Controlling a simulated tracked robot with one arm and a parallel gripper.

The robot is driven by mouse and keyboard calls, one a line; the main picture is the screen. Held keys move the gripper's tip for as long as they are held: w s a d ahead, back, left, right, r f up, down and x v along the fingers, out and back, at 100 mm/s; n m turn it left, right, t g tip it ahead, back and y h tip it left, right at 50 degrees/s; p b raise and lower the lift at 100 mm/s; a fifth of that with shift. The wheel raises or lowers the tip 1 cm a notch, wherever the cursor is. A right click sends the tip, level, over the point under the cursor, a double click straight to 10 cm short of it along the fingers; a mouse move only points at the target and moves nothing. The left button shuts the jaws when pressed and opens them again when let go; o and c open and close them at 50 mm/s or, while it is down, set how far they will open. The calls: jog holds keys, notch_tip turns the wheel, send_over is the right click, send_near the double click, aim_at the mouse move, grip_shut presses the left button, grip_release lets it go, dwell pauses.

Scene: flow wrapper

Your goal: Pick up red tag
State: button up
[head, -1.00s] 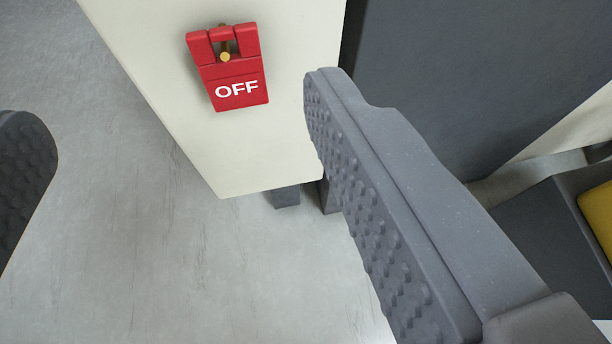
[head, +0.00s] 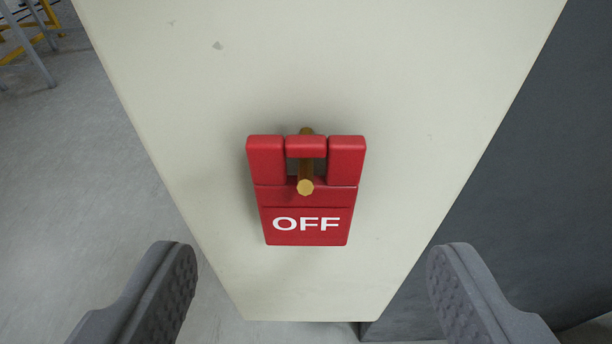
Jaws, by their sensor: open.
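The red tag (head: 307,200) with white "OFF" lettering hangs on a brass peg (head: 306,187) that sticks out of a cream panel. The peg passes through the opening near the tag's top. The tag is upright in the middle of the head view. My gripper (head: 311,262) is open, with one grey, studded finger at the lower left and the other at the lower right. The fingers are wide apart and empty, and the tag appears between and above their tips, not touched by either.
The cream panel (head: 400,90) narrows downward in the view. A dark grey surface (head: 540,170) lies to its right. Bare grey floor (head: 90,190) shows at left. A yellow and grey frame (head: 38,32) stands at the far upper left.

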aim_at(305, 198)
jog(key=b+x, duration=0.1)
jog(key=x, duration=0.4)
jog(key=shift+a+f, duration=0.1)
jog(key=shift+f, duration=0.05)
jog(key=shift+s, duration=0.1)
jog(key=c, duration=1)
